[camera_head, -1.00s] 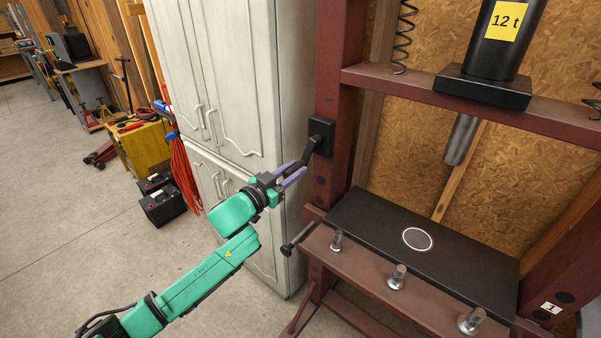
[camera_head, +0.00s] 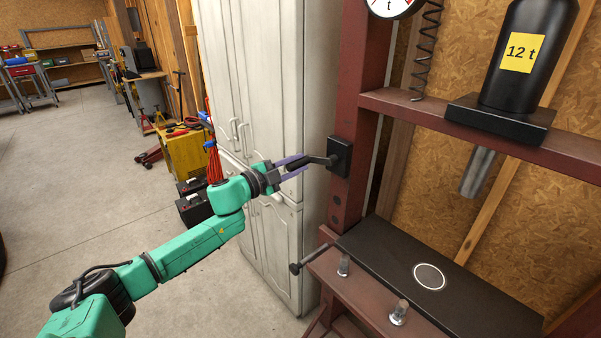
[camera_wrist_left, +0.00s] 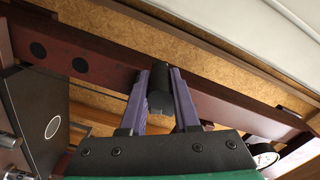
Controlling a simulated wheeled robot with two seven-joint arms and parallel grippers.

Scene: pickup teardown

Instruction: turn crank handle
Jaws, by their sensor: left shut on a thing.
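The black crank handle is mounted on a black plate (camera_head: 340,156) on the left post of the red press frame. Its arm (camera_head: 322,160) reaches left from the plate to a dark grip. My left gripper (camera_head: 298,163), with purple fingers, is shut on that grip. In the left wrist view the dark grip (camera_wrist_left: 160,90) sits between the two purple fingers, and part of it is hidden by them. My right gripper is not in view.
A black lever (camera_head: 312,255) sticks out at the lower left. A white cabinet (camera_head: 255,90) stands close behind my gripper. Open floor (camera_head: 90,200) lies left.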

